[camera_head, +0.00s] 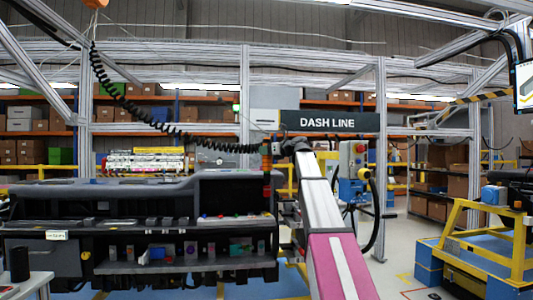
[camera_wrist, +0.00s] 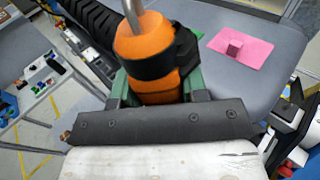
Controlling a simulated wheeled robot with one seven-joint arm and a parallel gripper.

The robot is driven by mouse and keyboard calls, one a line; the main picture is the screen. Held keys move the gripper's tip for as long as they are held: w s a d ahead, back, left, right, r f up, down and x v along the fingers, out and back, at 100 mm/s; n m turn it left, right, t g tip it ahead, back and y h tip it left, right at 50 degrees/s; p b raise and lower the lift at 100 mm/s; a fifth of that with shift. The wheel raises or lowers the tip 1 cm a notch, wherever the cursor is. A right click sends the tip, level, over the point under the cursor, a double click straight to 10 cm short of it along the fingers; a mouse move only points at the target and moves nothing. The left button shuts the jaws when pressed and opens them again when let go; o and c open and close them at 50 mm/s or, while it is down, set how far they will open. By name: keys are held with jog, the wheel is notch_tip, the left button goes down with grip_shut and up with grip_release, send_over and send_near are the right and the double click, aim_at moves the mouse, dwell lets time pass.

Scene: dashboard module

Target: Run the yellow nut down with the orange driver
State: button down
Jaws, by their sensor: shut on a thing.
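The orange driver (camera_wrist: 150,60) is held upright between the green fingers of my gripper (camera_wrist: 150,90) in the wrist view, with its metal shaft rising out of the top of that picture. In the head view my gripper (camera_head: 272,147) is at the right end of the dashboard module (camera_head: 150,188), and the driver (camera_head: 266,178) shows as a thin orange and dark upright shape, joined to a black coiled cord. Small coloured spots lie on the module's ledge left of the driver; I cannot tell whether one is the yellow nut. The driver's working tip is not clear.
A pink square with a small dark block (camera_wrist: 236,46) lies on a grey surface in the wrist view. The coiled cord (camera_head: 130,108) sags across the upper left. A yellow frame (camera_head: 480,240) stands at right. Open floor (camera_head: 400,262) lies between it and my arm.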

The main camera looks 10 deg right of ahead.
aim_at(267, 171)
jog(key=shift+f, duration=0.1)
jog(key=shift+f, duration=4.55)
dwell(3.3)
